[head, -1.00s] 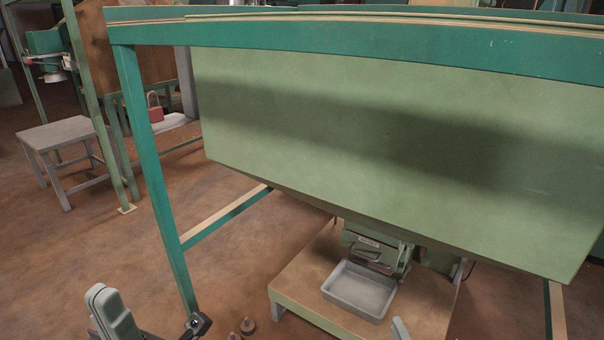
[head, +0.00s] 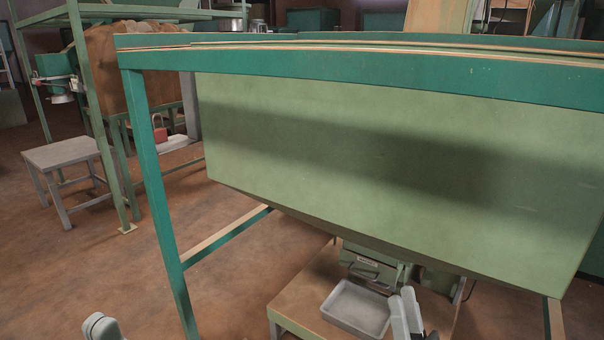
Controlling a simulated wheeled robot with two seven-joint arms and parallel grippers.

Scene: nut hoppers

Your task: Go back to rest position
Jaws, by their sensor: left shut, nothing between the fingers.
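My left gripper (head: 102,327) shows only as a rounded grey tip at the bottom left edge of the head view. It is shut and holds nothing; the rest of it is cut off by the frame. My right gripper (head: 405,312) rises from the bottom edge, right of centre. Its two pale fingers stand close together, and I cannot tell whether they are fully shut. It overlaps the right side of a grey tray in the picture. I see nothing between its fingers.
The grey tray (head: 356,308) sits on a low wooden stand (head: 300,290) under a large green hopper panel (head: 400,165). A teal frame leg (head: 158,190) stands between my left gripper and the stand. A grey stool (head: 60,153) is at the far left. Open floor (head: 70,270) lies there.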

